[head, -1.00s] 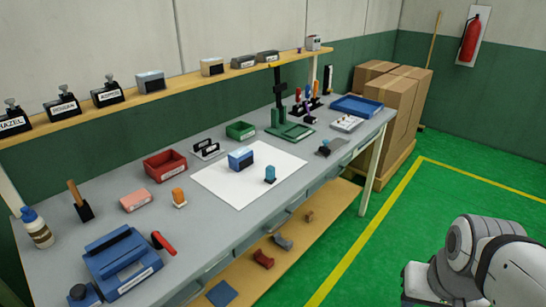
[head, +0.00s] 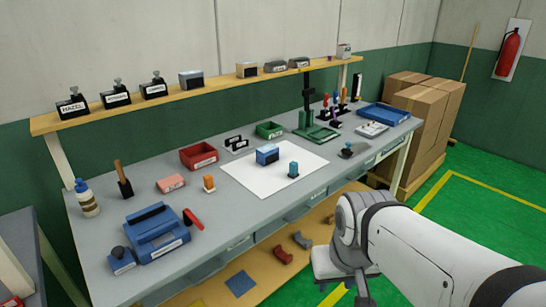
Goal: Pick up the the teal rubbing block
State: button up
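A small upright teal block (head: 293,170) with a dark base stands on the white sheet (head: 258,183) on the workbench, near the sheet's right part. It looks like the teal rubbing block. A blue box-like block (head: 267,155) with a pale lower part sits just left of and behind it, apart from it. My arm reaches in from the lower right, in front of the bench and well short of the teal block. My gripper's fingers cannot be made out in the head view.
The grey workbench (head: 110,238) also holds a red bin (head: 198,158), a green bin (head: 270,130), a blue device (head: 157,233), an orange-topped stamp (head: 209,183) and a green press (head: 316,133). Cardboard boxes (head: 424,108) stand at the right end. Green floor is open at right.

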aim_at(292, 173)
jog(key=z, duration=0.05)
jog(key=i, duration=1)
jog(key=u, duration=0.05)
